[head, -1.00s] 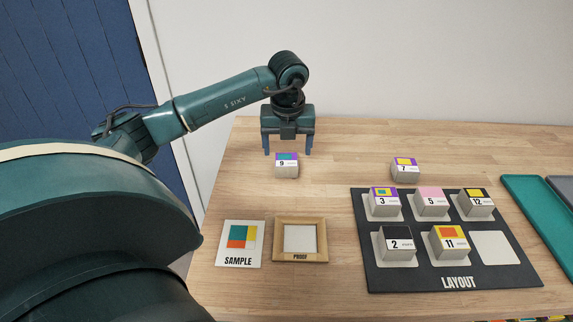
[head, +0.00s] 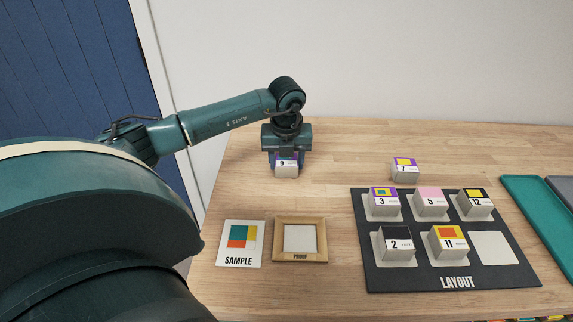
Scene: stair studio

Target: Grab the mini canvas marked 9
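The mini canvas marked 9 (head: 287,171) is a small pale block with a white number label, standing on the wooden table at the back left. My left gripper (head: 287,160) points down over it, with its fingers at the block's left and right sides. The gripper's body hides most of the block's top. Whether the fingers press on the block or stand just apart from it is too small to tell. The block looks to be resting on the table. My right gripper is not in view.
A canvas marked 7 (head: 405,171) stands to the right. The dark layout board (head: 460,271) holds several numbered canvases and has a bare pad (head: 494,248) at its lower right. A sample card (head: 241,261) and a wooden proof frame (head: 301,256) lie in front. A green tray (head: 540,205) is far right.

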